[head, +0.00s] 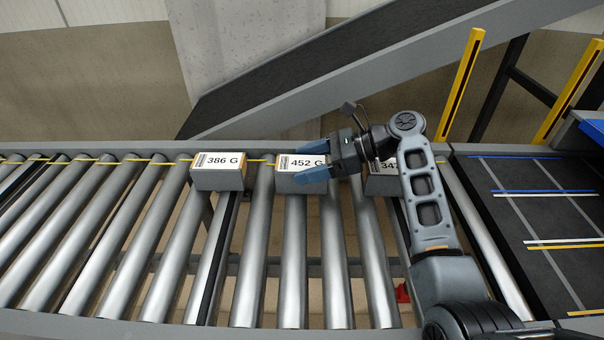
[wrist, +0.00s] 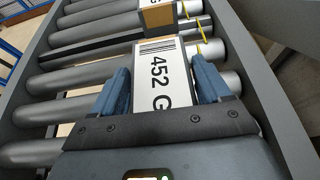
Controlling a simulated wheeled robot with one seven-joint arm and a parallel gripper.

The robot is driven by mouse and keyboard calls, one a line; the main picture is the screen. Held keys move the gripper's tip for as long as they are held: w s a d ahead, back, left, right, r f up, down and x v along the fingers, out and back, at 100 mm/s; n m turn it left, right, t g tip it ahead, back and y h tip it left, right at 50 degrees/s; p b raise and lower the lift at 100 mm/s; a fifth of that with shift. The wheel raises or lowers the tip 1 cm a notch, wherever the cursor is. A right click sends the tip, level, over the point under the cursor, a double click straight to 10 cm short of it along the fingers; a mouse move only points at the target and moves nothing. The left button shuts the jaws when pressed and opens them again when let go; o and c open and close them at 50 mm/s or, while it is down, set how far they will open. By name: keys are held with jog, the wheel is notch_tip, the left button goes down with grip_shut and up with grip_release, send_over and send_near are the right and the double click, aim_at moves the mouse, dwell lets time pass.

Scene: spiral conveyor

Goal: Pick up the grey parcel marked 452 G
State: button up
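The grey parcel marked 452 G (head: 290,180) rests on the rollers, label up, at the middle of the head view. In the wrist view its white label (wrist: 160,75) lies between my gripper's two blue fingers. My gripper (head: 313,161) comes from the right and straddles the parcel's right part. In the wrist view my gripper (wrist: 160,85) has one finger close along each side of the parcel. The frames do not show whether the fingers press on it. The fingers and palm hide part of the parcel.
A parcel marked 386 G (head: 218,180) stands to the left on the rollers. Another parcel (head: 378,186) is right of mine, partly hidden by my arm. A dark sloping conveyor (head: 300,75) rises behind. Rollers (head: 100,230) at the left are clear.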

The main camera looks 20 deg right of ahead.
jog(key=c, duration=1)
jog(key=shift+o, duration=0.2)
jog(key=shift+r, duration=0.15)
